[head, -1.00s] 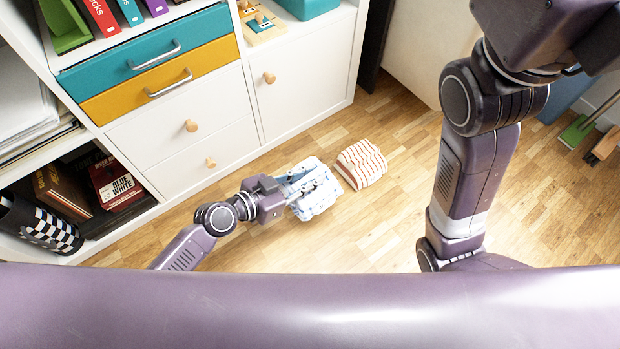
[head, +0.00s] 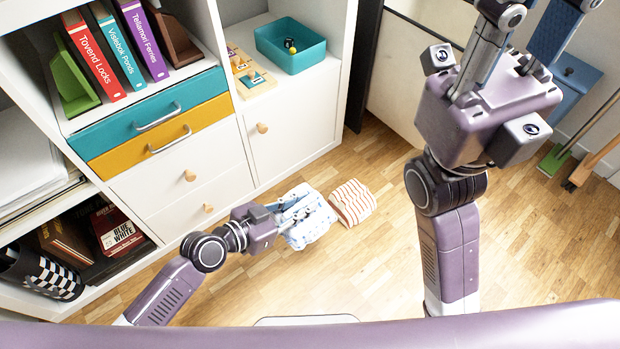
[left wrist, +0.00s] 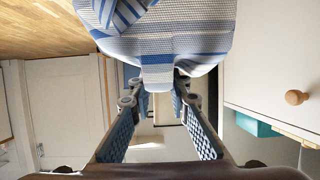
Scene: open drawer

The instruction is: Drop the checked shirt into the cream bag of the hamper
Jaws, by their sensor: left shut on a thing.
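My left gripper (head: 281,215) is low in front of the white cabinet, shut on a folded blue-and-white shirt (head: 308,230). The shirt is in the fingertips; whether it touches the floor I cannot tell. In the left wrist view the shirt (left wrist: 165,42) fills the upper middle, with blue bands on pale cloth, and hides what lies behind it. My right gripper (head: 522,50) is raised at the upper right, pointing to the top edge; its fingertips are cut off. No hamper or cream bag can be made out in these views.
A red-and-white striped cloth (head: 352,203) lies on the wooden floor just right of the shirt. The cabinet (head: 300,140) with closed drawers and shelves bounds the left. A teal bin (head: 290,48) stands on it. Brooms (head: 590,150) stand far right. The floor at centre right is clear.

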